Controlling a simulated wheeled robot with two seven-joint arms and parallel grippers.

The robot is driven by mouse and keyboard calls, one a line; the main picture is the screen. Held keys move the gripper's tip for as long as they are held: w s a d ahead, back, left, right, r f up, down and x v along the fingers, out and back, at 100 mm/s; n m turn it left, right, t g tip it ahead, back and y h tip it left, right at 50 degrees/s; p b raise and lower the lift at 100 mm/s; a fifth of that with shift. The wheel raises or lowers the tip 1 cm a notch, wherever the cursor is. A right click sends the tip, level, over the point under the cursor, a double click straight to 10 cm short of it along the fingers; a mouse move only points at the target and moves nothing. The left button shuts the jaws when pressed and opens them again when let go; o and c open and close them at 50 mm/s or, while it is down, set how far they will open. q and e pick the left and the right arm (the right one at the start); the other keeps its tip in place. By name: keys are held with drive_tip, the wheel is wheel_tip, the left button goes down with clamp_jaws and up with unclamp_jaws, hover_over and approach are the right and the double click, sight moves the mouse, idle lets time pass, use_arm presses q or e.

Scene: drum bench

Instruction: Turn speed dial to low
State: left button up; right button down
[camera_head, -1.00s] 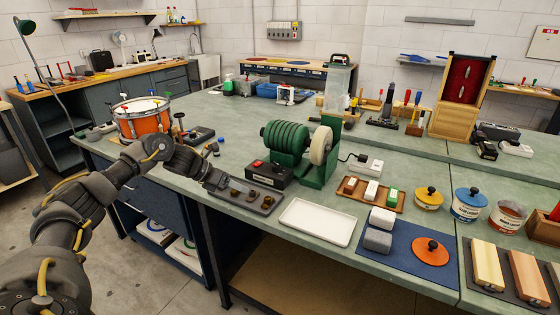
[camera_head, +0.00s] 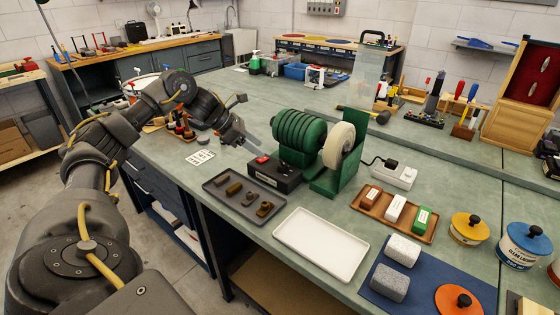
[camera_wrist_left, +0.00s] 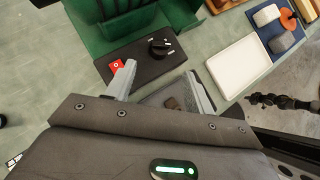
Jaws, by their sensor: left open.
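The speed dial (camera_wrist_left: 160,47) is a black knob on the top of a black control box (camera_head: 275,173), beside a red switch (camera_wrist_left: 116,65). The box sits in front of the green grinding machine (camera_head: 299,135) with its pale wheel. In the head view the dial is small and hard to make out. My left gripper (camera_head: 245,141) is above the bench, just left of and behind the box. In the left wrist view its two grey fingers (camera_wrist_left: 161,84) are apart and empty, with the dial beyond them and not touched. My right gripper is not in the head view.
A dark tray (camera_head: 222,196) with several small brown pieces lies in front of the box. A white tray (camera_head: 322,272) is to its right. A wooden tray of coloured blocks (camera_head: 408,230) and a power strip (camera_head: 395,181) are further right. Bench left of the machine is partly clear.

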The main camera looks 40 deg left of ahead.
sight(281, 164)
use_arm(q)
drive_tip(key=p+x, duration=0.1)
drive_tip(key=x, duration=0.7)
drive_tip(key=shift+w+d+f, duration=0.15)
drive_tip(key=shift+w+f, duration=0.1)
drive_tip(key=shift+w+d+f, duration=0.25)
drive_tip(key=shift+w+f, duration=0.05)
drive_tip(key=shift+f, duration=0.2)
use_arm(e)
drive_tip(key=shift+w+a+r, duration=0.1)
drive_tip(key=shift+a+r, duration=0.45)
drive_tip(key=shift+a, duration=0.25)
use_arm(q)
drive_tip(key=c, duration=0.9)
drive_tip(key=shift+c, duration=0.2)
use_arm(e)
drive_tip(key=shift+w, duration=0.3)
